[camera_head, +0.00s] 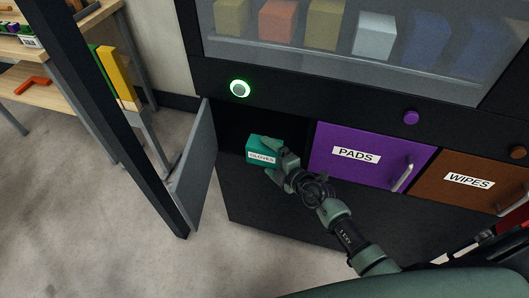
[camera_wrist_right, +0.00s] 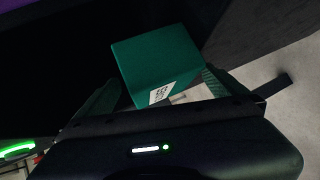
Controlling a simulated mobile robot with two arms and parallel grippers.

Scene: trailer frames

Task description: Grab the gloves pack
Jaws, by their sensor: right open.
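The gloves pack (camera_head: 258,146) is a teal green box with a white "GLOVES" label. It sits at the front of the open dark compartment below the lit green button. In the right wrist view the pack (camera_wrist_right: 160,58) lies between the two fingers, its white printed label facing my gripper. My right gripper (camera_head: 273,162) is open at the pack's front right side, with fingers to either side of it. Whether the fingers touch the pack cannot be told. My left gripper is not in view.
The grey compartment door (camera_head: 193,172) hangs open on the left, beside a black post (camera_head: 120,110). Right of the compartment are a closed purple PADS door (camera_head: 340,172) and a brown WIPES door (camera_head: 455,192). A window (camera_head: 345,60) above shows several colored boxes.

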